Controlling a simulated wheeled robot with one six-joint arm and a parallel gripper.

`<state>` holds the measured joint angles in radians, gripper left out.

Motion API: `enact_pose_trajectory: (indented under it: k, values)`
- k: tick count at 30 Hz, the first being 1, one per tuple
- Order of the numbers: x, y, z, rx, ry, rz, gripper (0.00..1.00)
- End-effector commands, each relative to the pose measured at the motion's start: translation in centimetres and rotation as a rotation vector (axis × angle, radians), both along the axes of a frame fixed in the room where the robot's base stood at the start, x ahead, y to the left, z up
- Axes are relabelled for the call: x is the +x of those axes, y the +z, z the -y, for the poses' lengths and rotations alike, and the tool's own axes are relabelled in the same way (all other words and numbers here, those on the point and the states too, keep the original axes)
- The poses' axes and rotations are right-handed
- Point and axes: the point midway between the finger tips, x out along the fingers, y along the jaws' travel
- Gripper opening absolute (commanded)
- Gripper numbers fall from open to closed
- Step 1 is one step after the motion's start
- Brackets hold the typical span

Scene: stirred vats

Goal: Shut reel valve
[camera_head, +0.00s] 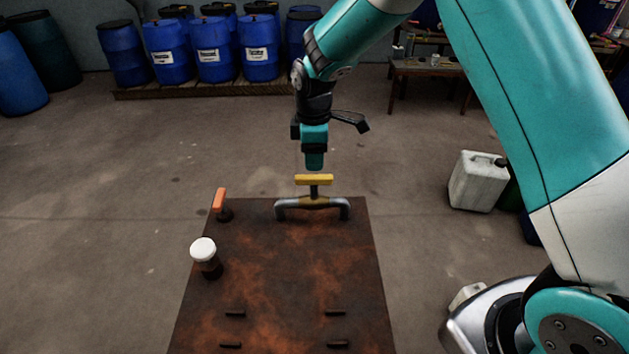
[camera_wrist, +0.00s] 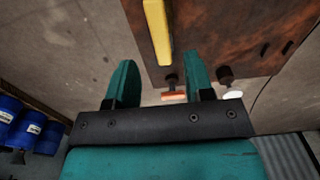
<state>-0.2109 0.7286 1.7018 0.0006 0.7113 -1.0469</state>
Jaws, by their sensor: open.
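A yellow T-shaped handle (camera_head: 314,179) stands upright on a grey bent pipe (camera_head: 345,208) at the far edge of a rusty brown panel (camera_head: 290,275). Nothing in view is labelled as the reel valve. My gripper (camera_head: 314,165) is just above the yellow handle in the head view, pointing down. In the wrist view my gripper (camera_wrist: 160,72) is open and empty, with its two teal fingers apart. The yellow handle (camera_wrist: 157,30) lies ahead of the gap between them; I see no contact.
An orange lever (camera_head: 219,200) and a white-capped knob (camera_head: 203,249) stand on the panel's left side. Several dark brackets sit at its near end. A white canister (camera_head: 478,181) stands at right. Blue drums (camera_head: 215,50) line the back. The floor around the panel's left is clear.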

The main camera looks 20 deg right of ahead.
Motion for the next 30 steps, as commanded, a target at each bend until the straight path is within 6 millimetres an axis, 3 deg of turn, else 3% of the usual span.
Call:
enact_pose_trajectory:
  k: [6, 12, 25, 26, 30]
  values:
    - [-0.1, -4.8, 0.0, 0.000, -0.001, -0.005, 0.48]
    - [-0.1, -7.8, 0.0, 0.000, -0.001, -0.002, 0.48]
    - [0.0, -9.1, 0.0, 0.001, -0.001, 0.000, 0.48]
    - [0.0, -9.1, 0.0, 0.001, -0.001, 0.000, 0.46]
    - [0.0, -9.1, 0.0, 0.001, -0.001, 0.000, 0.13]
